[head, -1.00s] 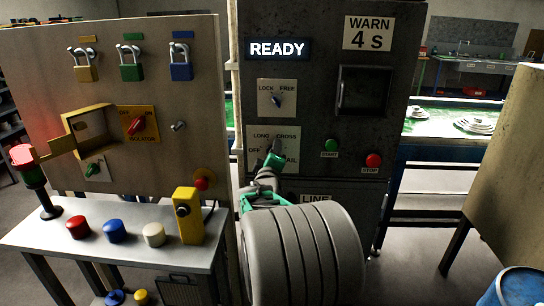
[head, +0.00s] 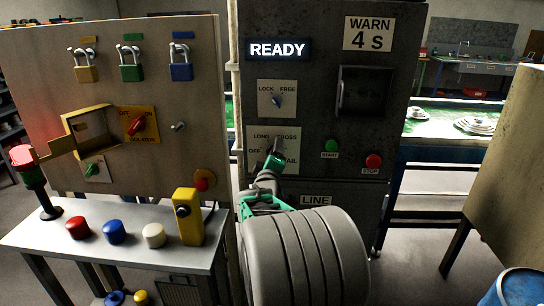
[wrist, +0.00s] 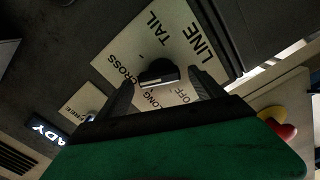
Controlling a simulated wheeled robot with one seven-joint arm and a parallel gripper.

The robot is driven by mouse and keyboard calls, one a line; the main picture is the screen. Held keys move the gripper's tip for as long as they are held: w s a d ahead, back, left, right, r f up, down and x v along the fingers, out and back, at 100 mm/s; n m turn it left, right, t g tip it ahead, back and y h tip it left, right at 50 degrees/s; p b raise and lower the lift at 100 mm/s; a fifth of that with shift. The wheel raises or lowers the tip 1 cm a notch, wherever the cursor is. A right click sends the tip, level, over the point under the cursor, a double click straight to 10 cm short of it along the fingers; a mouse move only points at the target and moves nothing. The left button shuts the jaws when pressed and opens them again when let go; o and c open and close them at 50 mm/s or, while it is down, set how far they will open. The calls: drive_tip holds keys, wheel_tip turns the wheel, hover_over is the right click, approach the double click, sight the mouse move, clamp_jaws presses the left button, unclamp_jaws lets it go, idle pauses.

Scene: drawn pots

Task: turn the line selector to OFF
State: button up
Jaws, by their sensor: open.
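The line selector is a dark knob on a pale plate (head: 292,136) marked LONG, CROSS, OFF and TAIL, low on the dark cabinet. In the head view my gripper (head: 273,162) is in front of it and hides most of the knob and part of the lettering. In the wrist view the knob (wrist: 158,72) stands between the two fingertips of my open gripper (wrist: 163,88), with a finger on each side. Whether a finger touches it I cannot tell. Its pale edge faces the LONG and OFF side of the plate (wrist: 112,57); its exact setting is unclear.
Above are a LOCK/FREE switch (head: 277,100) and a lit READY sign (head: 278,49). Green START (head: 331,145) and red STOP (head: 373,161) buttons are to the right. A grey panel with padlocks (head: 131,66) stands left, above a bench with coloured buttons (head: 113,231).

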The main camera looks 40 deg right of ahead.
drive_tip(key=b+v, duration=0.1)
drive_tip(key=v, duration=0.6)
